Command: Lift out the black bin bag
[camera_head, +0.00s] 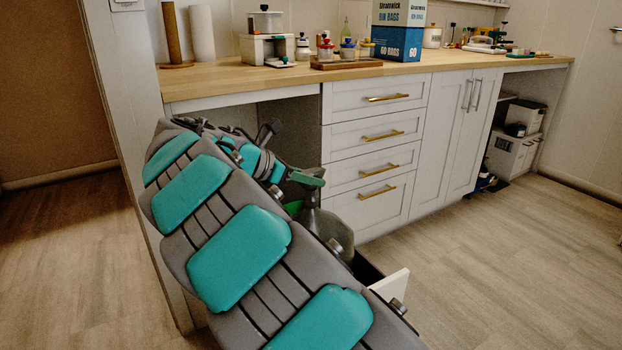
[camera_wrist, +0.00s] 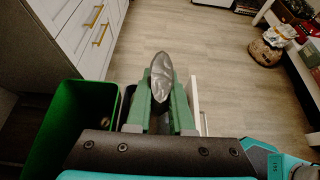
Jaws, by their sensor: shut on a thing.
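In the wrist view my gripper (camera_wrist: 162,88) has its two green fingers on either side of a shiny dark grey bag (camera_wrist: 161,72) and is shut on it. The gathered top of the bag sticks up past the fingertips. In the head view a grey-olive bulge, apparently the bag (camera_head: 332,229), shows below my green gripper finger (camera_head: 308,180), above a dark opening. My arm hides most of the bag and the bin, so I cannot tell how much of the bag is still inside.
A green bin (camera_wrist: 62,118) stands left of my gripper. A white pull-out front (camera_wrist: 195,96) is close on the right, also visible in the head view (camera_head: 391,285). Drawers (camera_head: 375,138) and a wooden counter (camera_head: 225,83) stand behind. The floor (camera_head: 480,270) to the right is clear.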

